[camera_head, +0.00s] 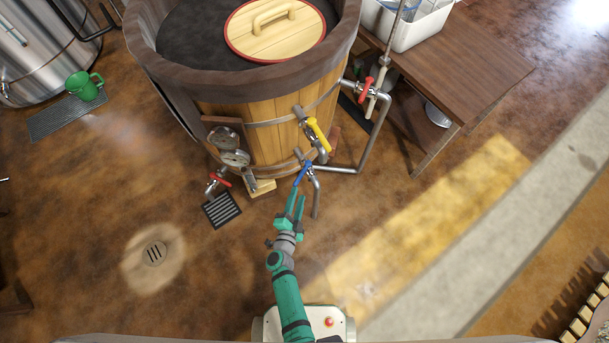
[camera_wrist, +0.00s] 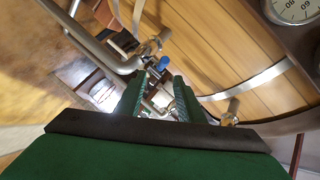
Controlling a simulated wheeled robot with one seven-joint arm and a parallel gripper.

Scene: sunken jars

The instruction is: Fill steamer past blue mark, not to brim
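A large wooden tub (camera_head: 283,139), probably the steamer, stands at top centre. A round light lid (camera_head: 275,30) with a red rim sits inside it on a dark surface. A valve with a blue handle (camera_head: 302,173) is low on the tub's front; the blue handle also shows in the wrist view (camera_wrist: 163,62). My gripper (camera_head: 297,196) is just below this handle in the head view. Its fingers are apart in the wrist view (camera_wrist: 158,88), with the handle beyond the fingertips and nothing visibly gripped. I see no blue level mark, and the water level cannot be told.
A yellow-handled valve (camera_head: 318,135) sits above the blue one. Red-handled valves are at lower left (camera_head: 219,179) and on the right pipe (camera_head: 366,89). A wooden table (camera_head: 470,75) stands right. A green mug (camera_head: 84,86) is at left. Floor around the drain (camera_head: 154,253) is clear.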

